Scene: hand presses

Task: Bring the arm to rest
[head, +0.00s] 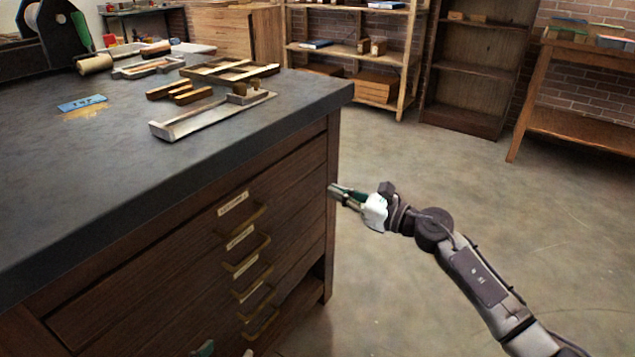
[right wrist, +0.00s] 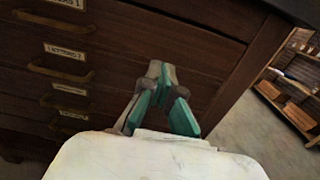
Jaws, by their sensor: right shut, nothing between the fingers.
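My right gripper (head: 335,191) is shut and empty, beside the right front corner of the dark wooden drawer cabinet (head: 185,265). Its arm reaches in from the lower right over open floor. In the right wrist view the gripper (right wrist: 158,70) shows its green-padded fingers meeting at the tips in front of the cabinet's drawer fronts (right wrist: 200,65). I cannot tell whether it touches the wood. A small teal piece at the bottom edge of the head view, in front of the drawers, looks like part of my left gripper (head: 204,348); its jaws are not clear.
The dark cabinet top (head: 60,150) carries a metal composing stick (head: 205,117), wooden pieces (head: 180,92), a blue block (head: 82,103) and a spool (head: 95,64). Labelled drawer handles (head: 240,222) stick out in front. Shelves (head: 345,50) stand behind. The floor (head: 440,150) at right is clear.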

